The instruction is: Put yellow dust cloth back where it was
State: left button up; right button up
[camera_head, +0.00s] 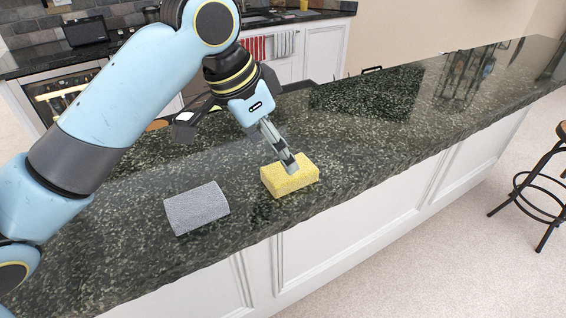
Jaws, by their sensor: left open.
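The yellow dust cloth (291,179) has the shape of a thick block and sits on the dark granite bar counter (390,140), near its front edge. My left gripper (287,163) points down at the cloth from above, its fingertips at the cloth's back upper edge. The jaws are open, seen nearly edge-on, and one finger largely hides the other. I cannot tell whether a finger touches the cloth. My right gripper is not in view.
A grey cloth or sponge (197,209) lies on the counter left of the yellow one. The counter to the right is clear. A bar stool (540,190) stands on the floor at right. A back counter (300,16) holds another small yellow item (304,5).

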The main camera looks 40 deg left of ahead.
pick_arm(q)
jog(key=v, duration=0.5)
jog(key=shift+r, duration=0.2)
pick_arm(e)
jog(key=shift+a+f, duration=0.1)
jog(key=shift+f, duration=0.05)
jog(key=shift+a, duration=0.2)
